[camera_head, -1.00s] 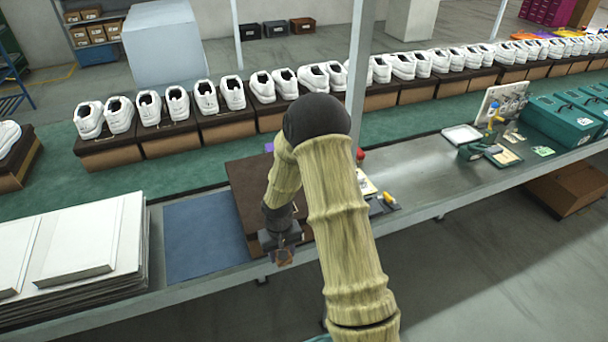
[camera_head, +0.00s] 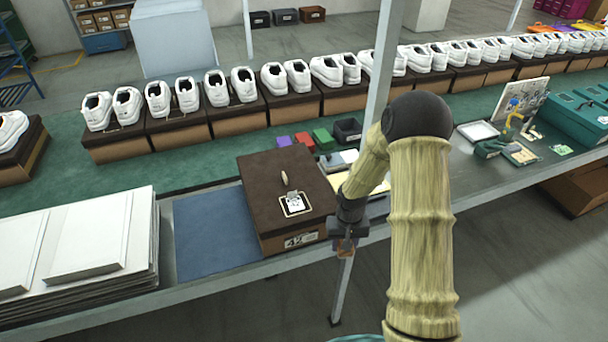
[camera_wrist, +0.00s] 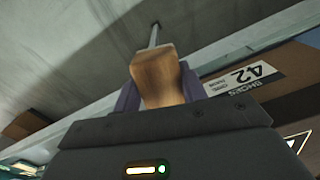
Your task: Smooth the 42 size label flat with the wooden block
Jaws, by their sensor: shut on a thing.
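The 42 size label (camera_head: 301,240) is a white sticker on the front side of a brown shoe box (camera_head: 270,178). In the wrist view the label (camera_wrist: 245,77) reads 42 upside down and looks flat on the box side (camera_wrist: 290,75). My gripper (camera_head: 345,246) is just right of the box's front right corner, out over the bench edge. It is shut on the wooden block (camera_wrist: 158,80), whose lower end shows between the purple fingers. The block is also visible, small, in the head view (camera_head: 345,254). It appears apart from the label.
A blue mat (camera_head: 212,235) lies left of the box, and stacked white boards (camera_head: 75,250) lie farther left. Small coloured blocks (camera_head: 304,140) and a black bin (camera_head: 347,131) stand behind. A metal post (camera_head: 383,70) rises near my arm. The front aisle is open.

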